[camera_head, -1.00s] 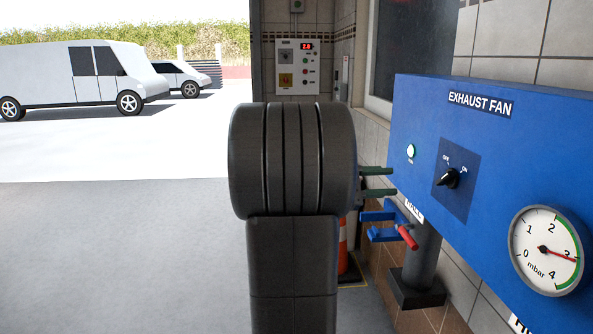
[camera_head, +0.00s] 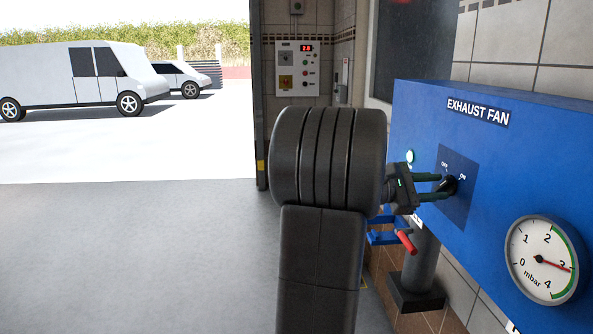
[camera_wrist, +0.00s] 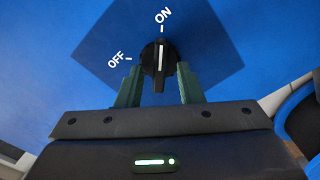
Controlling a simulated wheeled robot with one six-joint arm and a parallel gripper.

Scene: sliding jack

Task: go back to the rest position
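My gripper (camera_head: 440,187) is at the blue exhaust fan panel (camera_head: 520,175), its two green fingers pointing at the black rotary switch (camera_head: 447,184). In the wrist view, the switch (camera_wrist: 158,58) sits between and just ahead of the fingertips (camera_wrist: 159,72). The fingers are spread, with a gap on each side of the switch's handle. The white line on the switch points to ON. I cannot tell whether a fingertip touches the switch. My dark arm fills the middle of the head view.
A pressure gauge (camera_head: 543,260) at the panel's right reads about 3 mbar. A blue bracket with a red handle (camera_head: 405,241) lies below my gripper. Open floor (camera_head: 130,260) is at left.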

